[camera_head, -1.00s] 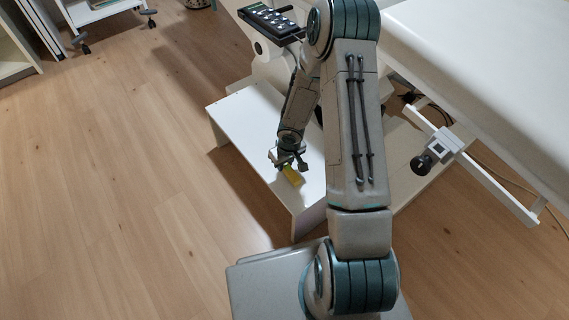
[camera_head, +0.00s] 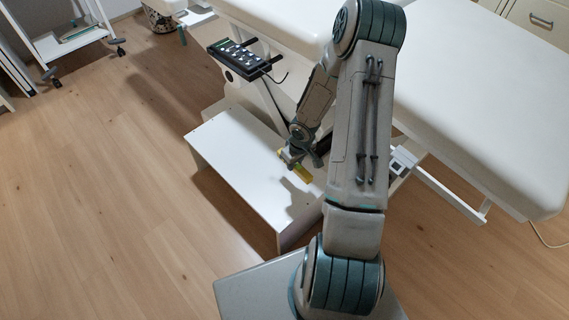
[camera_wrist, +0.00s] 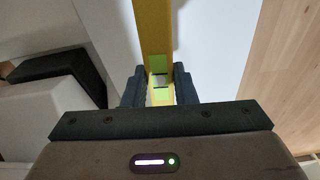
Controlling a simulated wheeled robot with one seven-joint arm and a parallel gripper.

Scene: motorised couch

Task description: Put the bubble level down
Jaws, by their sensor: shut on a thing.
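The bubble level is a yellow bar with a pale green vial window. In the wrist view the level (camera_wrist: 155,28) runs up from between the two dark fingers of my gripper (camera_wrist: 160,88), which is shut on it. In the head view the level (camera_head: 301,172) shows as a small yellow piece at my gripper (camera_head: 291,158), over the white step stool (camera_head: 232,160). A shadow lies on the stool top near it. I cannot tell whether the level touches the stool top.
The white couch (camera_head: 470,110) stands behind and to the right of the stool. A black hand control (camera_head: 238,60) hangs at the couch's side, above the stool. A white trolley (camera_head: 75,42) stands at the upper left. Wooden floor (camera_head: 100,190) is clear on the left.

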